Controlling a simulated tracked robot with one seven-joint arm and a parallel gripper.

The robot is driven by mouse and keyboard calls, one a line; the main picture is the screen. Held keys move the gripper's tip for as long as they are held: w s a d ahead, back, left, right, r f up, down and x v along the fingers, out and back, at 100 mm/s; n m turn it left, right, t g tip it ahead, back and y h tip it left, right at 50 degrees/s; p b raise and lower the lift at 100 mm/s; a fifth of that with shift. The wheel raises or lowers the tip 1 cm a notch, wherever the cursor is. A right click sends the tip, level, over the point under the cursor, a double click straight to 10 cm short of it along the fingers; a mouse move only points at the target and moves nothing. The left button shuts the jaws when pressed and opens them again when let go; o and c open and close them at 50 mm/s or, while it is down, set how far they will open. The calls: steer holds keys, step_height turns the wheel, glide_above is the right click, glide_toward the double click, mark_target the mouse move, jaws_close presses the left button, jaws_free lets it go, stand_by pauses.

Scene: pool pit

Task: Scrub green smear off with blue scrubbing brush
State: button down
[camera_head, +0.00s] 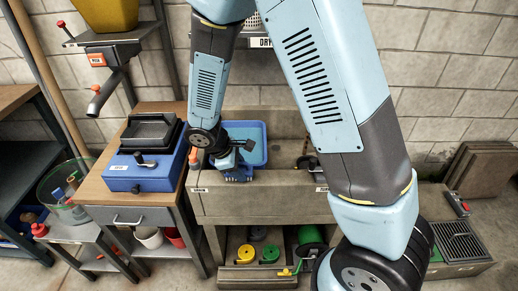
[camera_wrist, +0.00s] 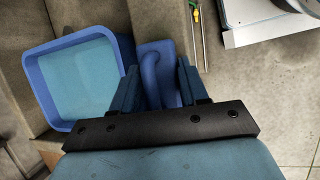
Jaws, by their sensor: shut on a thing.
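The blue scrubbing brush (camera_wrist: 155,50) is in my gripper (camera_wrist: 157,82), with its looped handle between the two fingers in the wrist view. In the head view my gripper (camera_head: 240,165) is at the front left of the stone sink unit (camera_head: 285,205), and a bit of the blue brush (camera_head: 236,179) shows beneath it. Whether the brush touches a surface I cannot tell. I see no green smear in either view; my arm hides part of the sink unit.
A blue basin (camera_head: 259,153) sits in the sink's left part, just beside my gripper; it also shows in the wrist view (camera_wrist: 42,92). A wooden bench (camera_head: 100,188) with a blue box (camera_head: 150,178) stands left. A metal drain grate (camera_head: 462,248) lies at right.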

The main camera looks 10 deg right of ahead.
steer(key=shift+w+a+r, duration=0.1)
steer(key=shift+w+a, duration=0.05)
steer(key=shift+a, duration=0.35)
steer(key=shift+w+a+f, duration=0.1)
steer(key=shift+a+f, duration=0.1)
steer(key=shift+a, duration=0.8)
steer(key=shift+w+a+r, duration=0.1)
steer(key=shift+a, duration=1.15)
steer(key=shift+d, duration=0.45)
steer(key=shift+d+r, duration=0.1)
steer(key=shift+d, duration=0.8)
steer(key=shift+d+f, duration=0.2)
steer(key=shift+d, duration=0.2)
steer(key=shift+d+r, duration=0.15)
steer(key=shift+d, duration=0.2)
steer(key=shift+s+d, duration=0.3)
steer(key=shift+d, duration=0.5)
steer(key=shift+s+d, duration=0.2)
steer(key=shift+d, duration=1.3)
steer(key=shift+s+d, duration=0.15)
steer(key=shift+d, duration=1.3)
step_height(320, 180, up, 3)
steer(key=shift+d+f, duration=0.1)
steer(key=shift+r, duration=2.55)
